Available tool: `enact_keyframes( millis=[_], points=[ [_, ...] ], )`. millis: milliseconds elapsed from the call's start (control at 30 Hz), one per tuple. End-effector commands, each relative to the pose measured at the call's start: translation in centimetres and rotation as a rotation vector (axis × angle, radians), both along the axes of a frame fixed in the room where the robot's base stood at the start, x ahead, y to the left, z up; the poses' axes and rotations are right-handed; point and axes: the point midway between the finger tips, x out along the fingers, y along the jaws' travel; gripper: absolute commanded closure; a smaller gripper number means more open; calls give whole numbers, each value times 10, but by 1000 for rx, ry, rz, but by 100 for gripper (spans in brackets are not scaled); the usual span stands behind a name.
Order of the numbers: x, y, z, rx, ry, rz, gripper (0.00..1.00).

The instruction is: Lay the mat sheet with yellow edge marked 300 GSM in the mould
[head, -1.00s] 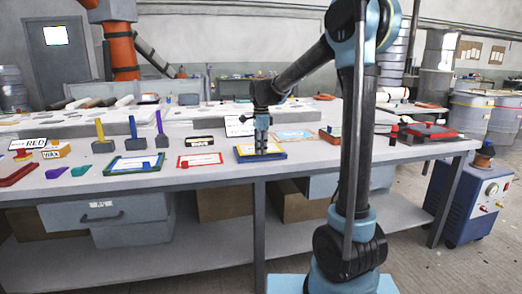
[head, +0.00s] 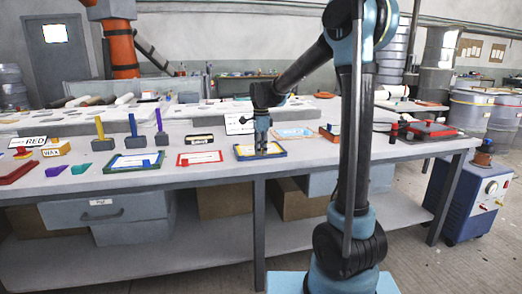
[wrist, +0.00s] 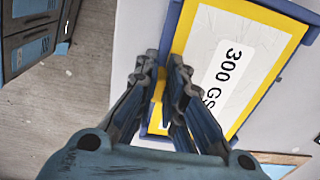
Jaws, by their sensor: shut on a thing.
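The mat sheet with yellow edge (head: 245,151) lies flat, white in the middle, with a label whose visible part reads "300 GS" in the wrist view (wrist: 225,70). A blue frame (wrist: 182,38), which looks like the mould, borders the sheet. The sheet appears to lie within this frame; whether it rests on the bottom I cannot tell. My gripper (head: 262,152) points down at the sheet. In the wrist view my gripper (wrist: 164,75) is shut on a yellow part at the sheet's edge; the fingers hide part of it.
A red-edged sheet (head: 181,161) and a blue-and-green framed piece (head: 115,167) lie to the left. A light blue sheet (head: 308,132) lies behind on the right. Upright tools, including a yellow-handled one (head: 100,128), stand at the left. The bench's front edge (head: 210,183) is close.

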Motion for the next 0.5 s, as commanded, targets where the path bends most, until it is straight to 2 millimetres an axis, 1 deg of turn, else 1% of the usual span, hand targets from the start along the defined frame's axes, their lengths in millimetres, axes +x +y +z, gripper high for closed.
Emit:
enact_keyframes(
  millis=[400,433,467,500],
  points=[
    [0,0,0,0,0,0,100],
    [0,0,0,0,0,0,86],
    [0,0,0,0,0,0,79],
    [0,0,0,0,0,0,70]
  ],
)
